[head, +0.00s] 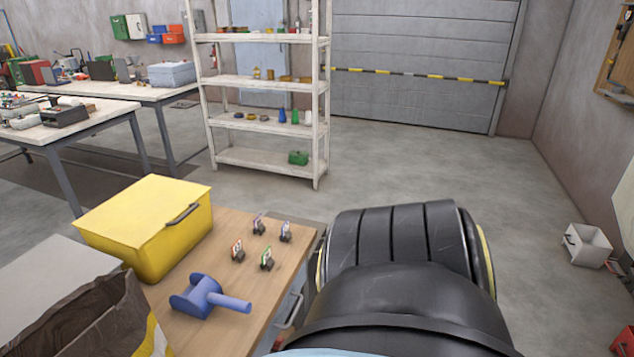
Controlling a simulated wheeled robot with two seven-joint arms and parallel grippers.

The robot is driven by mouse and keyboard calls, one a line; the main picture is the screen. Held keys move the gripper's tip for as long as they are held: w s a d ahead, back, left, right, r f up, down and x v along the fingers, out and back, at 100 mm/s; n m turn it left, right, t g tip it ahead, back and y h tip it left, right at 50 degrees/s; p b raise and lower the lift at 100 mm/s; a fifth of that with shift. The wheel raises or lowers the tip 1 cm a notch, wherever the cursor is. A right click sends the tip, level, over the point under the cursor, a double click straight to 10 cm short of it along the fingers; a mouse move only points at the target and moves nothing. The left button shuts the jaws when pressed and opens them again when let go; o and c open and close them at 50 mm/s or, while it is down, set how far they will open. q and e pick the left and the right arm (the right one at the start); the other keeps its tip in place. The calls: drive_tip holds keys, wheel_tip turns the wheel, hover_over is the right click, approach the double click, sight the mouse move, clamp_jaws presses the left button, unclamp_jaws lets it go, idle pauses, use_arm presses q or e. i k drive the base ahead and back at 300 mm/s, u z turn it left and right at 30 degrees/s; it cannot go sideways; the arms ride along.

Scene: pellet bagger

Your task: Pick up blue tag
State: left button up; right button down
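Several small tags stand in dark holders on the wooden bench (225,262). The tag at the right with a bluish edge looks like the blue tag (286,230). A purplish tag (258,222) stands left of it, and a red-edged tag (237,249) and a green-edged tag (267,257) stand nearer. The tags are small, so their colours are hard to tell exactly. Neither of my grippers shows. A large black part, apparently one of my arm links, fills the lower right, just right of the bench.
A yellow box (140,228) stands on the bench's left, and a blue tool with a round handle (207,298) lies nearer. An open brown bag (85,315) is at the lower left. White shelves (262,85) stand behind; the floor between is clear.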

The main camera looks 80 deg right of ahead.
sight(285, 232)
drive_tip(key=z, duration=2.25)
